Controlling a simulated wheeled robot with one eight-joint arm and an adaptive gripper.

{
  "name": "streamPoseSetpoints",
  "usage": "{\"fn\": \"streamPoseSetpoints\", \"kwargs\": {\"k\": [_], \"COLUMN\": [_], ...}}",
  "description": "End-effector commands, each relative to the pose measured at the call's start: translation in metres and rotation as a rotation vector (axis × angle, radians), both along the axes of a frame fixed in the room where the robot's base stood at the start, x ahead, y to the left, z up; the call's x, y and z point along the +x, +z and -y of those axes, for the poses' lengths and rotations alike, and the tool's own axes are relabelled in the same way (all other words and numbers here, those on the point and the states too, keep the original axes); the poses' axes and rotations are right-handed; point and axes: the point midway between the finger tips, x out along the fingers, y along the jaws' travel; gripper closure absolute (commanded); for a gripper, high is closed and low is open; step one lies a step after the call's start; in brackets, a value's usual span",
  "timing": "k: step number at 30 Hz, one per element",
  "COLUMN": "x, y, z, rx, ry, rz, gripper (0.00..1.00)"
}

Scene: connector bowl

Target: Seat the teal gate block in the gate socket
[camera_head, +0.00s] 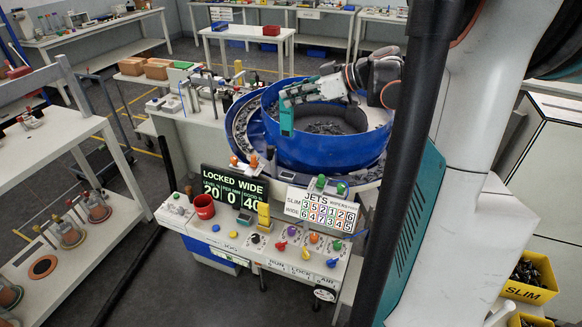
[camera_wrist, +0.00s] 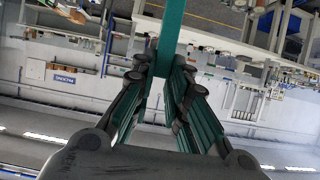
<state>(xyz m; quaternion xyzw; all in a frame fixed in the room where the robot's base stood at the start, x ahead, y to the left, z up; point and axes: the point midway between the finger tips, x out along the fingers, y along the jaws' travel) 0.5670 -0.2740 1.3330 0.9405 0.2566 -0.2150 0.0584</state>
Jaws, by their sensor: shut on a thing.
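The teal gate block (camera_head: 287,119) hangs upright from my gripper (camera_head: 285,98) in the head view, over the left part of the blue bowl. In the wrist view the teal block (camera_wrist: 172,28) runs up from between the fingertips of my gripper (camera_wrist: 163,68), which are shut on it. The blue bowl (camera_head: 320,152) holds many dark small parts, and a track curves around its left side. I cannot make out the gate socket in either view.
A white bench (camera_head: 75,240) is at left. Yellow bins (camera_head: 531,277) stand at lower right.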

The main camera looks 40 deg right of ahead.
Motion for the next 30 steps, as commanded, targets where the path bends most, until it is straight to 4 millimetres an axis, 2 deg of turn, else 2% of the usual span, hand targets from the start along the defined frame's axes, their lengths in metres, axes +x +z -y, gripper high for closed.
{"fn": "streamPoseSetpoints", "kwargs": {"k": [6, 15, 18, 26, 30], "x": [0.000, 0.000, 0.000, 0.000, 0.000], "y": [-0.055, -0.124, -0.137, -0.154, -0.175], "z": [0.000, 0.000, 0.000, 0.000, 0.000], "rx": [0.000, 0.000, 0.000, 0.000, 0.000], "ry": [0.000, -0.001, -0.001, -0.001, -0.001], "rz": [0.000, 0.000, 0.000, 0.000, 0.000], "gripper": [1.00, 1.00, 1.00, 1.00, 1.00]}}
